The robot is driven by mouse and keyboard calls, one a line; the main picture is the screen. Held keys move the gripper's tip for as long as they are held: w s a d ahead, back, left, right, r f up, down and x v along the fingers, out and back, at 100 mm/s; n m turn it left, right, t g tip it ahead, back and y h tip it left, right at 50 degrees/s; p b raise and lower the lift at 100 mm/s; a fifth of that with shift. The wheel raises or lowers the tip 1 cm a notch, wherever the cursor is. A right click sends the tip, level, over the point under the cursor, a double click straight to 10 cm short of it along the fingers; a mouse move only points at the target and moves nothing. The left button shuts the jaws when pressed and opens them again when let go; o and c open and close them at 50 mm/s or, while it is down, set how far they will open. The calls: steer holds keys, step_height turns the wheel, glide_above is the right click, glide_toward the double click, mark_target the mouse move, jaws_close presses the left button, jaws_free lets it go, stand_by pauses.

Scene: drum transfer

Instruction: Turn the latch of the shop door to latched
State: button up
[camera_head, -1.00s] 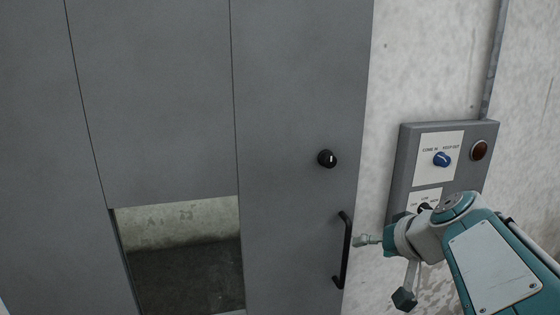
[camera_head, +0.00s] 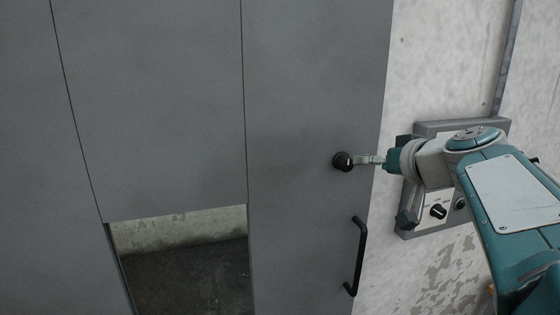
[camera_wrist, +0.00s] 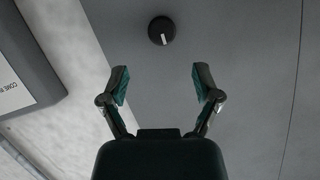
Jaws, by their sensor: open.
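The latch is a round black knob (camera_head: 343,162) with a white mark, on the grey shop door (camera_head: 300,90) near its right edge. In the wrist view the latch (camera_wrist: 161,31) lies beyond my fingertips, between their lines, with its white mark pointing down and slightly right. My gripper (camera_head: 368,160) is at the right of the latch in the head view, its tips close to it. In the wrist view my gripper (camera_wrist: 160,85) is open with nothing between its fingers. The head view does not show clearly whether the fingertips touch the knob.
A black pull handle (camera_head: 358,257) is on the door below the latch. A grey switch panel (camera_head: 408,228) is on the wall at right, partly hidden by my arm. The door has an opening (camera_head: 180,265) at lower left.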

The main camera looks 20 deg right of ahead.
mark_target(348, 164)
steer(key=x, duration=0.8)
steer(key=shift+w+a+f, duration=0.1)
steer(key=shift+w+a, duration=0.15)
steer(key=shift+a, duration=0.05)
steer(key=shift+d, duration=0.15)
steer(key=shift+c, duration=0.3)
jaws_close()
